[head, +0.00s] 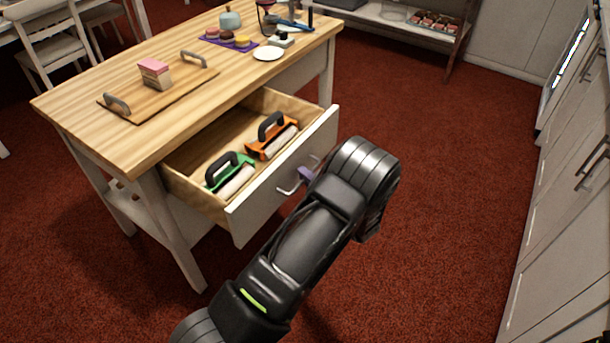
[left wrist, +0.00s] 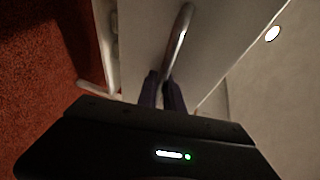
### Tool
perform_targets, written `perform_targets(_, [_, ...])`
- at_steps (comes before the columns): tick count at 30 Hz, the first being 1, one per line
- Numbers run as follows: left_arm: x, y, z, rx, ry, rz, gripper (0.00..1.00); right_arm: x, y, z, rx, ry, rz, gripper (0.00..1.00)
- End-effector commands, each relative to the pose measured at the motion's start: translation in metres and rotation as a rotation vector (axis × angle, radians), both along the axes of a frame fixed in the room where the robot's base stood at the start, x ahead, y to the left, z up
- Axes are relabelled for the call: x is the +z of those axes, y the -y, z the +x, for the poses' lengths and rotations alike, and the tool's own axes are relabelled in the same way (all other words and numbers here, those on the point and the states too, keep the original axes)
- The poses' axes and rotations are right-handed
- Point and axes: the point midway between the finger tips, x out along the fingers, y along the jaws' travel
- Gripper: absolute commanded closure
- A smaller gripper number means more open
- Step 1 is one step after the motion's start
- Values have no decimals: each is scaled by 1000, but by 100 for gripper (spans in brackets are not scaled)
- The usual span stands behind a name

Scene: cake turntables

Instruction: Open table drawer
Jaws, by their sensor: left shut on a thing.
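The table drawer (head: 285,181) stands pulled out from the wooden-topped table (head: 165,70). Its white front carries a metal bar handle (head: 288,190). My left gripper (head: 308,174) is at the drawer front and is shut on the handle, partly hidden by my own arm. In the left wrist view the handle (left wrist: 180,40) runs up from between the two dark fingers (left wrist: 163,92). Inside the drawer lie a green tool (head: 231,172) and an orange tool (head: 272,137), each with a black handle and a pale roller. My right gripper is not in view.
On the tabletop are a wooden tray (head: 128,99) with a pink-topped cake slice (head: 155,74), a white plate (head: 268,54) and a purple mat (head: 212,41) with small cakes. White cabinets (head: 560,200) stand at the right. Red carpet between them is clear.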

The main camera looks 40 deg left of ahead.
Motion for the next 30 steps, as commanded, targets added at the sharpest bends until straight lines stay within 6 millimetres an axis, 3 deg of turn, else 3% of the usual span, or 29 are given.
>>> perform_targets(4, [-1, -1, -1, 2, -2, -2, 80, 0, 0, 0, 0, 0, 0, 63])
perform_targets(14, [1, 4, -1, 0, 0, -1, 80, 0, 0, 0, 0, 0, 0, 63])
perform_targets(30, [13, 68, -28, 1, -1, -2, 80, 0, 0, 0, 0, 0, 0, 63])
